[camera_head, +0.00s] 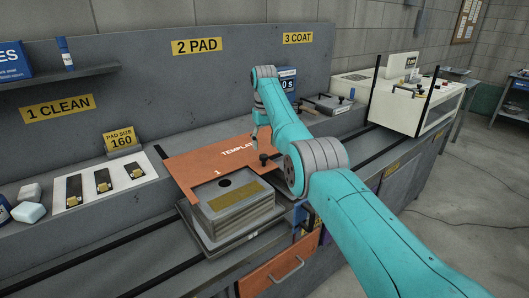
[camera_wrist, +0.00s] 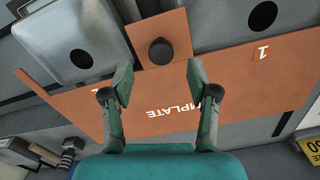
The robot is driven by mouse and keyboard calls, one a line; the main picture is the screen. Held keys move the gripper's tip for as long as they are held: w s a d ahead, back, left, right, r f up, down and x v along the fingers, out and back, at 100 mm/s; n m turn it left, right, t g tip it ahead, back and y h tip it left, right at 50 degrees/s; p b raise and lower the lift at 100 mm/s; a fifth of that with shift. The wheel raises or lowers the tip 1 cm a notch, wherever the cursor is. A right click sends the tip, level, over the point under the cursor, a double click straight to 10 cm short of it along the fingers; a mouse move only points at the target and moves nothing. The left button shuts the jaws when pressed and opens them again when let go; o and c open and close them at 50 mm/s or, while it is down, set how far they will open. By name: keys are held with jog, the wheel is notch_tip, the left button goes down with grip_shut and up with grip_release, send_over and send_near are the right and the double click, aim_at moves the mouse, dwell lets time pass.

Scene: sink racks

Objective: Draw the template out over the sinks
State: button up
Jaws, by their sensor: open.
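The template is a flat orange-brown plate (camera_head: 190,170) marked TEMPLATE and 1, lying behind the front finned sink; it also shows in the wrist view (camera_wrist: 240,90). A dark round knob (camera_wrist: 161,51) stands on its tab, which reaches between two sinks. My gripper (camera_wrist: 159,72) is open above the template, its fingers spread to either side of the knob's line, with the knob just beyond the tips. No contact shows. One grey sink (camera_head: 235,208) with a dark hole on top is in the head view. The wrist view shows a left sink (camera_wrist: 60,30) and part of a right one (camera_wrist: 222,12).
A white card with dark strips (camera_head: 70,204) and a yellow PAD SIZE 160 sign (camera_head: 121,139) are at left. A cream machine (camera_head: 395,100) stands at back right. My arm hides part of the counter. Dark rails run along the counter front.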

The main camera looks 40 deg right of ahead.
notch_tip(320, 180, up, 7)
dwell(0.3)
dwell(0.5)
